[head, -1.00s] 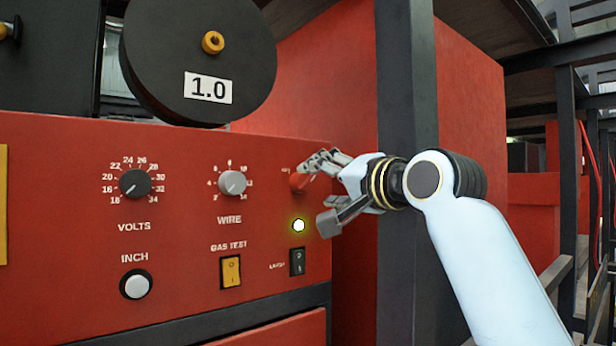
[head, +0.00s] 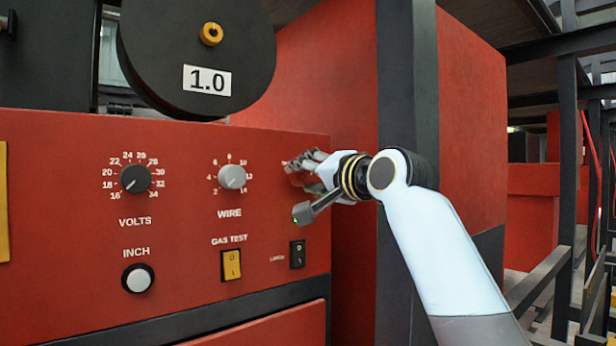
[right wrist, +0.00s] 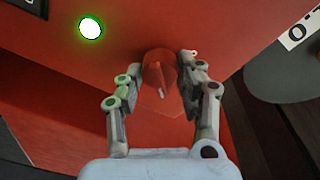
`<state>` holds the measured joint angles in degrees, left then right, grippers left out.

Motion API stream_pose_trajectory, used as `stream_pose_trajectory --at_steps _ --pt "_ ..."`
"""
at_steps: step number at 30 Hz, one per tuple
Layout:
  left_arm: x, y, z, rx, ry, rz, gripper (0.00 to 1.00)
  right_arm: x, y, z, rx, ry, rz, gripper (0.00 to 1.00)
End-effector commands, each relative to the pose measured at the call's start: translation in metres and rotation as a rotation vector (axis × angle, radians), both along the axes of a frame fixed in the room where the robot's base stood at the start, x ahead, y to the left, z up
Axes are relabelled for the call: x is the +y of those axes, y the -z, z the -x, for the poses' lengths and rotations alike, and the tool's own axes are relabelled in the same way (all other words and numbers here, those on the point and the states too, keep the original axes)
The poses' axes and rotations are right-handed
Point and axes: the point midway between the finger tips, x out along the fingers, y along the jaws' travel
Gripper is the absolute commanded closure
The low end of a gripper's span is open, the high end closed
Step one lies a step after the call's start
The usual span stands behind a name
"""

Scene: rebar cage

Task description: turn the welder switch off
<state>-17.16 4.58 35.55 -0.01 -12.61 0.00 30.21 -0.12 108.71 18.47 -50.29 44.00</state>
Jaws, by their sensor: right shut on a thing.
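The welder switch is a red rotary knob (right wrist: 157,74) with a short white mark, on the red panel. In the right wrist view it sits between the two fingers of my right gripper (right wrist: 160,66), which is shut on it. In the head view my right gripper (head: 302,187) is against the panel's upper right and mostly hides the knob. The round indicator lamp (right wrist: 91,28) beside the knob glows green in the right wrist view. My left gripper is not in view.
The red panel (head: 70,260) also carries the volts knob (head: 135,179), the wire knob (head: 232,176), the inch button (head: 138,278), the yellow gas test switch (head: 231,265) and a small black switch (head: 297,254). A dark wire reel (head: 150,60) is above. A dark post (head: 407,80) stands right of the panel.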

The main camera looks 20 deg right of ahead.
Motion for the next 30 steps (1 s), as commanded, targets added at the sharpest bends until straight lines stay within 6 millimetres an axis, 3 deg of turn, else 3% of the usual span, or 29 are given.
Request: stream_pose_trajectory --at_steps 3,14,30 --pt "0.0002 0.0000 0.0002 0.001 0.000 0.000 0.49 -0.0001 0.0005 0.0000 0.001 0.001 0.000 0.96" --pt "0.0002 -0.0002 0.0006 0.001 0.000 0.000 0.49 -0.0002 0.0010 0.0000 -0.020 0.000 0.059 0.96" --pt "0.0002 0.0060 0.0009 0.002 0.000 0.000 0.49 0.0000 0.0030 -0.0001 -0.171 0.000 0.477 0.96"
